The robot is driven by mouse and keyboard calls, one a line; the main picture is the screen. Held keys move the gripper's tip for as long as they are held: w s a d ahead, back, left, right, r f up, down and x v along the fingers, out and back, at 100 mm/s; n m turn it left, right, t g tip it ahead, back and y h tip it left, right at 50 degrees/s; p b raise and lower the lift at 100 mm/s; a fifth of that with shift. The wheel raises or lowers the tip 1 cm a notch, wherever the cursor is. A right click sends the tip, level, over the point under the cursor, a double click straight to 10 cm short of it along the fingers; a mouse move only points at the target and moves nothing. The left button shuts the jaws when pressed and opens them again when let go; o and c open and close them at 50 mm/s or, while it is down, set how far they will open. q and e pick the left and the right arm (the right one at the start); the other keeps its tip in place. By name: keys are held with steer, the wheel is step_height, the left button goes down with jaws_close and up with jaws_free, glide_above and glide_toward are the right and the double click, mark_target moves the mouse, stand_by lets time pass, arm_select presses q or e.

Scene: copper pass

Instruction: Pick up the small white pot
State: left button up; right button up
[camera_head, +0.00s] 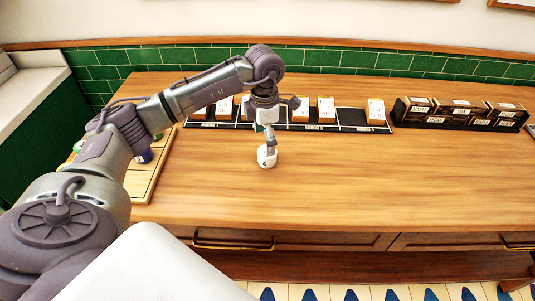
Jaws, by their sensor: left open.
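A small white pot (265,162) with a small dark mark on its side stands on the wooden counter (400,190), in front of the black strip. My left gripper (270,147) points down right at the top of the pot, and its fingers hide part of the pot's upper side. It is open. Whether the fingers touch the pot is too small to tell. My right gripper is not in view.
A black strip (348,116) with several labelled blocks lies behind the pot. A dark rack (425,122) of labelled boxes stands at the back right. A wooden board (143,183) with small coloured things lies at the left, partly behind my arm. The counter's right side is clear.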

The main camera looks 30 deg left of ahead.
mark_target(265, 162)
arm_select(q)
step_height(265, 162, down, 2)
steer(key=shift+w+d+p, duration=0.1)
steer(key=shift+d+p, duration=0.05)
steer(key=shift+p, duration=0.35)
steer(key=f, duration=0.1)
steer(key=f+p, duration=0.1)
steer(key=f, duration=0.1)
steer(key=shift+w+d+f, duration=0.15)
steer(key=shift+w+f, duration=0.05)
steer(key=shift+f, duration=0.3)
steer(key=c, duration=1.2)
steer(key=shift+c, duration=0.7)
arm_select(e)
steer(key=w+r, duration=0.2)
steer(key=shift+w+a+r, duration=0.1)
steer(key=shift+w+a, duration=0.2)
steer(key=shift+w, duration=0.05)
arm_select(q)
steer(key=shift+r, duration=0.1)
